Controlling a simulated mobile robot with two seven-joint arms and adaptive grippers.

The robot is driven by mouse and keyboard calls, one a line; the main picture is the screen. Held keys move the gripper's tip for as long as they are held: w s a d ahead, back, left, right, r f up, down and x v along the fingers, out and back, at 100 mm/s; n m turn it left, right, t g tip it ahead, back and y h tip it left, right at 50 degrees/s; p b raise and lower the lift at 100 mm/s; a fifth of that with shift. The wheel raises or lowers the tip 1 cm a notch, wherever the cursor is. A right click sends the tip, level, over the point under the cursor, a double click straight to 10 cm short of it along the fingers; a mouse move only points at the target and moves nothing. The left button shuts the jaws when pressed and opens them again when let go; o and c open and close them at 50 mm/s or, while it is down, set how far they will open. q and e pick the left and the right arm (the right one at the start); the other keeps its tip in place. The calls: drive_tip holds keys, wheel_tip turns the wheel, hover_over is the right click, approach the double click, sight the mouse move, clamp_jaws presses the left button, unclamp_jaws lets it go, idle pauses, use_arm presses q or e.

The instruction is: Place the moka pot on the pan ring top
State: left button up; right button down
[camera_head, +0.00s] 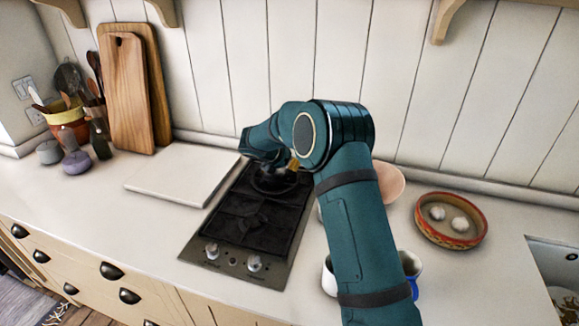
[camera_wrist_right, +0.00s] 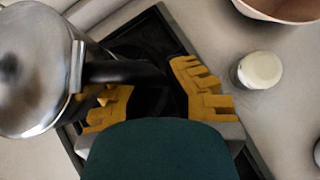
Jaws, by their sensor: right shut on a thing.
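The black two-burner cooktop (camera_head: 232,262) is set in the counter, with its knobs at the front edge. Its rear pan ring (camera_head: 268,185) is partly hidden by my arm. My right gripper (camera_head: 292,165) is over the rear part of the cooktop, mostly hidden by its own wrist. The silver moka pot (camera_wrist_right: 35,70) fills the upper left of the right wrist view, with its black handle (camera_wrist_right: 125,72) reaching between the yellow fingers. The gripper is shut on this handle. Whether the pot's base touches the ring is hidden. My left gripper is out of view.
A white board (camera_head: 180,174) lies left of the cooktop. A pinkish bowl (camera_head: 390,181), a white mug (camera_head: 329,279) and a red-rimmed dish (camera_head: 450,240) with white round items stand to the right. A small white-topped jar (camera_wrist_right: 259,70) is close right of the gripper.

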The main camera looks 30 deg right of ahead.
drive_tip(key=shift+f, duration=0.55)
drive_tip(key=c, duration=1.1)
unclamp_jaws()
drive_tip(key=shift+c, duration=0.2)
drive_tip(key=v, duration=1.2)
drive_tip(key=shift+p, duration=0.35)
